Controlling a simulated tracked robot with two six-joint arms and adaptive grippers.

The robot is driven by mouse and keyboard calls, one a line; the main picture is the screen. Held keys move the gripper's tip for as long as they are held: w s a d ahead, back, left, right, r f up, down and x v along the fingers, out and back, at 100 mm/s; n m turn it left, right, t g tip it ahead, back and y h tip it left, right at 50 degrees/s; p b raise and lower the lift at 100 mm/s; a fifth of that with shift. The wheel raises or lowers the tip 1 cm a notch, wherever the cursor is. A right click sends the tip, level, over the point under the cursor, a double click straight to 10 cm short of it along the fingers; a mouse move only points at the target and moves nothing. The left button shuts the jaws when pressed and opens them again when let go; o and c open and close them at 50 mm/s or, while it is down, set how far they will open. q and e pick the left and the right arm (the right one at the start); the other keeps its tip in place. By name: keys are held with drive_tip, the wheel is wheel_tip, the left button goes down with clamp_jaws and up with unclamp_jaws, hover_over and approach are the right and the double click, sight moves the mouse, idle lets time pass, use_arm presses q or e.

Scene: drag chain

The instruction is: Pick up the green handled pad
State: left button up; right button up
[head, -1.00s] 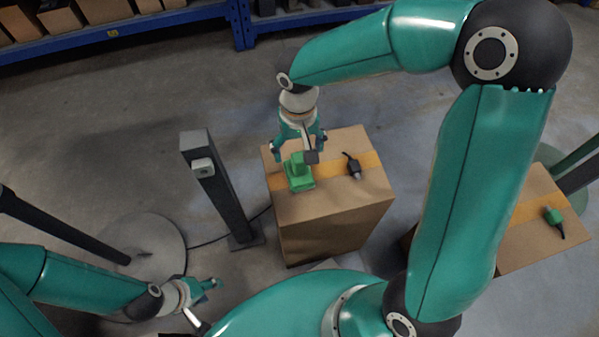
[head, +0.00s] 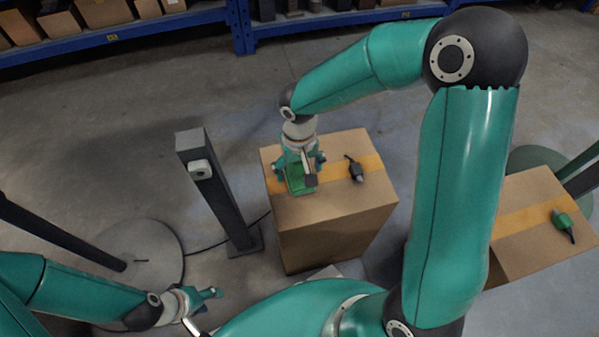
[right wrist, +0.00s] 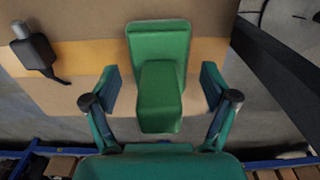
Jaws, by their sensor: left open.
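The green handled pad (head: 297,187) lies on the orange tape strip near the left edge of a cardboard box. In the right wrist view the pad (right wrist: 160,95) has a flat base and a raised block handle. My right gripper (head: 299,170) is low over the pad and partly hides it in the head view. Its fingers (right wrist: 158,92) stand on either side of the handle, open, with a visible gap on both sides. My left gripper (head: 213,293) is open and empty at lower left, away from the box.
The box (head: 330,215) also carries a dark plug-like tool (head: 355,170), right of the pad. Another box (head: 525,245) at right holds a green-and-black tool (head: 563,222). A dark post (head: 215,185) stands left of the first box. Blue shelving (head: 240,28) lines the back.

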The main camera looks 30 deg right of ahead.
drive_tip(key=c, duration=1.2)
drive_tip(key=shift+o, duration=0.2)
wheel_tip(320, 180, up, 20)
drive_tip(key=p, duration=0.6)
